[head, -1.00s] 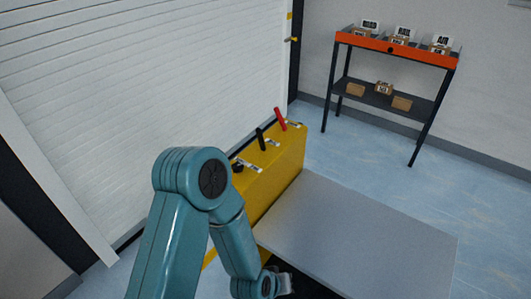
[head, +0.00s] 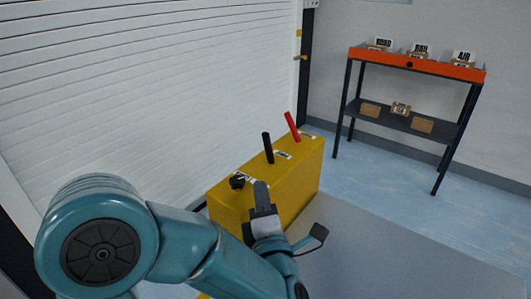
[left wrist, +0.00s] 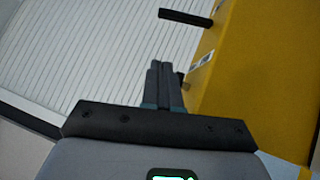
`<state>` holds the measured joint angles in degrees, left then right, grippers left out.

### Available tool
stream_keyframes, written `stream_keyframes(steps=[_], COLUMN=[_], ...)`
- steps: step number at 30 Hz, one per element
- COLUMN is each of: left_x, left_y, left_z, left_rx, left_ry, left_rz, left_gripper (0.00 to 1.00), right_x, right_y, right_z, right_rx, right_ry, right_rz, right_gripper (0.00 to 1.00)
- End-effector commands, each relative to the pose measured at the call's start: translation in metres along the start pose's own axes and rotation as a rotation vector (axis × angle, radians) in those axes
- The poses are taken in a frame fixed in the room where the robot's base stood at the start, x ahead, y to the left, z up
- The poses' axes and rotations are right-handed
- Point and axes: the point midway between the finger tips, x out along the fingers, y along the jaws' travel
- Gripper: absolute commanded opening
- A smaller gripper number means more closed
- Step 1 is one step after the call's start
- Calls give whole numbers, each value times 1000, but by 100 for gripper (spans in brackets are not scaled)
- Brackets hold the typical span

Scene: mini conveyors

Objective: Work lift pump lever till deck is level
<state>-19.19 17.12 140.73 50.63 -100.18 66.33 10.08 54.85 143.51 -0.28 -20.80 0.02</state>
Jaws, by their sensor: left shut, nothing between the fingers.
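The yellow pump housing (head: 292,187) stands beside the grey deck (head: 390,255). On its top are a black knob (head: 237,181), an upright black lever (head: 268,148) and a tilted red lever (head: 292,127). Their small labels are too blurred to read, so I cannot tell which is the pump lever. My left gripper (head: 261,188) is shut and empty, in front of the housing near the knob. In the left wrist view its closed fingers (left wrist: 162,78) point toward the shutter, with a black lever (left wrist: 185,18) beyond, apart from them. My right gripper is not in view.
A white roller shutter (head: 150,90) rises behind the housing. A dark shelf unit with an orange top edge (head: 420,65) holds labelled boxes at the back right. Blue floor (head: 370,180) is clear between it and the deck.

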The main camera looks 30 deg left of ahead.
Motion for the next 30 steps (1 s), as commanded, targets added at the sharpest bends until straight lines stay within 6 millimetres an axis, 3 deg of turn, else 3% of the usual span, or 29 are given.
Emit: stream_keyframes(steps=[6,10,24,30], left_x=[-1,8,108,125], left_y=[1,1,0,-1], left_z=[0,-1,-1,22], left_rx=[2,2,5,3], left_ry=[-2,1,1,-3], left_rz=[-2,-2,-1,-2], left_gripper=[0,0,0,0], right_x=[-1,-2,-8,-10], right_y=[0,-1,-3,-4], right_z=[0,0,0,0], right_rx=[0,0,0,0], right_ry=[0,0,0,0], right_rz=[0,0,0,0], right_gripper=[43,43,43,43])
